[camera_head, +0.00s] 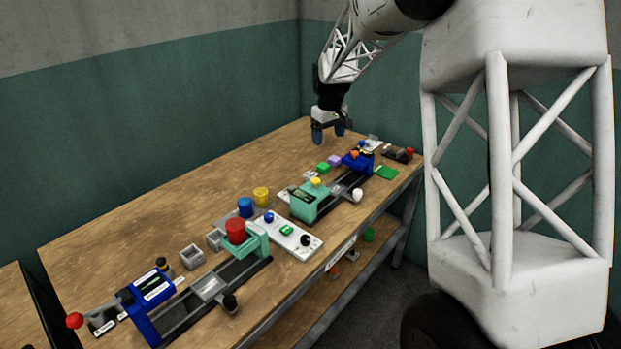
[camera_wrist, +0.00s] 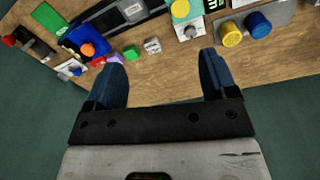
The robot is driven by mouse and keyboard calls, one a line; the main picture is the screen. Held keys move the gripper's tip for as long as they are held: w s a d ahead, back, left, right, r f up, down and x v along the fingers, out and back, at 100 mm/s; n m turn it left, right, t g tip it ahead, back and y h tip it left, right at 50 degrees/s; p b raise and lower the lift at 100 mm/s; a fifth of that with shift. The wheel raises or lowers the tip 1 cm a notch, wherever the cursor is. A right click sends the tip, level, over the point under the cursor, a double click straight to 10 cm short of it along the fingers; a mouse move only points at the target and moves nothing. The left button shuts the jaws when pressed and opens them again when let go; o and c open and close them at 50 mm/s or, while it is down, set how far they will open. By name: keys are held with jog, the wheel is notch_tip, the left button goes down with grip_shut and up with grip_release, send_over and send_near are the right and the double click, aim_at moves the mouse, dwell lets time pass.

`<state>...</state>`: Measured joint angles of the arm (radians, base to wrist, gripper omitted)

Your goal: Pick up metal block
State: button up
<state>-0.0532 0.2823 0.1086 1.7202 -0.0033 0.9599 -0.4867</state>
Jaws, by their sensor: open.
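A small light-grey block (camera_wrist: 152,45), which looks like the metal block, lies on the wooden table in the wrist view. It sits at the end of a short row of coloured blocks, to the right of a green block (camera_wrist: 130,52). In the head view a small grey block (camera_head: 309,176) shows near the same green block (camera_head: 322,168). My gripper (camera_head: 328,133) is open and empty over the far end of the table. In the wrist view my gripper (camera_wrist: 161,62) has its two blue fingers spread, with the grey block ahead of the gap, outside the fingers.
A purple block (camera_head: 334,160) lies beside the green one. A teal press (camera_head: 310,202) and a blue press (camera_head: 352,160) stand close by. Yellow (camera_head: 261,196) and blue (camera_head: 245,207) cylinders stand nearer the middle. The table's back side (camera_head: 190,185) is clear.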

jog(key=w+a+f+n, duration=0.1)
jog(key=w+a+f, duration=0.1)
jog(key=w+f, duration=0.8)
jog(key=n, duration=0.2)
send_over(311, 174)
jog(key=shift+g, duration=0.4)
notch_tip(311, 174, down, 9)
jog(key=shift+s+a+f, duration=0.1)
jog(key=shift+a, duration=0.05)
jog(key=shift+f, duration=1.3)
jog(key=shift+f, duration=2.6)
jog(key=shift+c, duration=0.2)
